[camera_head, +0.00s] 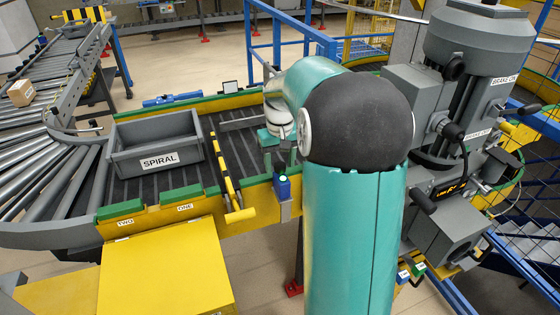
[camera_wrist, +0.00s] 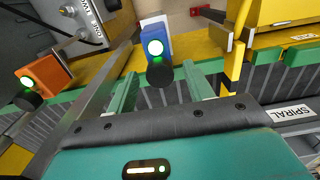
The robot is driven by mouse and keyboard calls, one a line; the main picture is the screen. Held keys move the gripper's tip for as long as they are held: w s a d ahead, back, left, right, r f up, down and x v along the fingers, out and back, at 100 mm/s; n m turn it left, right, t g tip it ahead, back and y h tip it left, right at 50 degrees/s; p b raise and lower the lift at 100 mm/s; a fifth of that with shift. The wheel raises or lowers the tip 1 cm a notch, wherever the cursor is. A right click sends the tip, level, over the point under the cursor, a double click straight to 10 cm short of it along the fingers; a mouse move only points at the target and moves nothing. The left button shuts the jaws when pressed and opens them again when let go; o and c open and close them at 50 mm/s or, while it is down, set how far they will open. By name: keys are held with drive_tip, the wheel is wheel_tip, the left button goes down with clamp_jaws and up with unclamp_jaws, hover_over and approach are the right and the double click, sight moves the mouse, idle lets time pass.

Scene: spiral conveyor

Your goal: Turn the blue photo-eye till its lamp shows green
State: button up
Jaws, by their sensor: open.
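The blue photo-eye (camera_head: 283,187) is mounted at the conveyor's near side rail in the head view. In the wrist view the blue photo-eye (camera_wrist: 151,28) shows a lamp with a white centre and green glow, and a black round part below it. My gripper (camera_wrist: 162,88) is open, its two green fingers pointing toward the photo-eye, one to each side of the black part. I cannot tell whether they touch it. In the head view my gripper (camera_head: 281,160) is just behind the photo-eye, partly hidden by my arm.
An orange photo-eye (camera_wrist: 48,82), also glowing green, stands left in the wrist view. A grey SPIRAL tote (camera_head: 156,146) sits on the conveyor. A yellow-black bar (camera_head: 227,170) lies between tote and gripper. Grey machinery (camera_head: 445,150) stands right; a carton (camera_head: 21,93) is far left.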

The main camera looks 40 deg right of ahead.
wheel_tip(320, 180, up, 14)
idle(0.6)
drive_tip(key=shift+f, duration=0.1)
